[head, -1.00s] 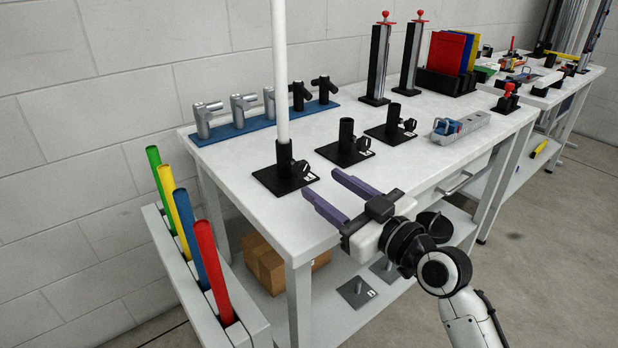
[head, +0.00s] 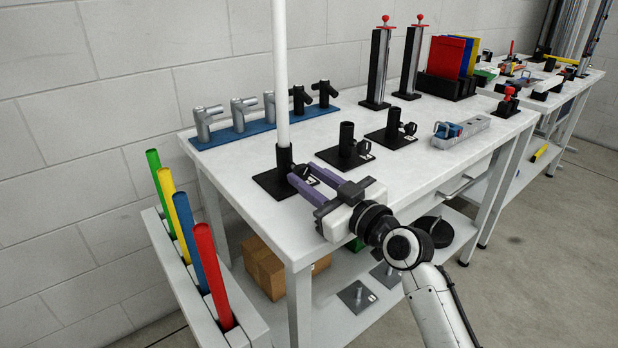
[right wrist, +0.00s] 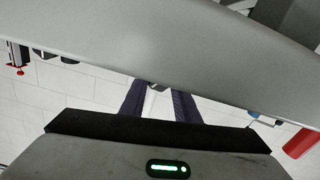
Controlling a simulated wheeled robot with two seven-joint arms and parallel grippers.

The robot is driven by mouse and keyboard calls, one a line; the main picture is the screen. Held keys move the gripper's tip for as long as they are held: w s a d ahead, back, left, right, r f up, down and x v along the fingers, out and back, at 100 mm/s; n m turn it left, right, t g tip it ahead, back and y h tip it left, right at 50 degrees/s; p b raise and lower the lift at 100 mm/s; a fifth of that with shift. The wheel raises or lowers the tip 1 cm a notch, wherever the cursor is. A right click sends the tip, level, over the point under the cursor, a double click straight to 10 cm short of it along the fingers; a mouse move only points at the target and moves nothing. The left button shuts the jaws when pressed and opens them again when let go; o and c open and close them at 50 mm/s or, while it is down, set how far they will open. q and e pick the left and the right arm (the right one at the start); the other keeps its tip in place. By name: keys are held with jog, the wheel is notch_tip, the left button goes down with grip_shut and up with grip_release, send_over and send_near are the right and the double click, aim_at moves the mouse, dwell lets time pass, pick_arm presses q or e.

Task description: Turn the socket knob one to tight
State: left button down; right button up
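The first socket (head: 284,163) is a black tube on a square black base plate near the table's left front corner, with a tall white pole (head: 281,75) standing upright in it. Its small black knob (head: 302,171) is on the right side of the tube, partly hidden by my fingers. My right gripper (head: 303,173) is open, its two purple fingers apart with their tips at the knob, one to each side. I cannot tell whether they touch it. In the right wrist view the fingers (right wrist: 158,98) are also apart, with a small dark piece between their tips. My left gripper is not in view.
Two more black sockets (head: 347,145) (head: 393,124) with knobs stand to the right, without poles. A blue strip (head: 265,127) holding several clamps lies behind. Coloured tubes (head: 210,275) stand in a rack at left.

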jog(key=m+p, duration=0.2)
jog(key=m, duration=0.1)
jog(key=shift+r, duration=0.15)
jog(key=shift+m+p, duration=0.45)
jog(key=shift+m, duration=0.75)
jog(key=o, duration=1)
jog(key=shift+o, duration=0.2)
jog(key=shift+s, duration=0.1)
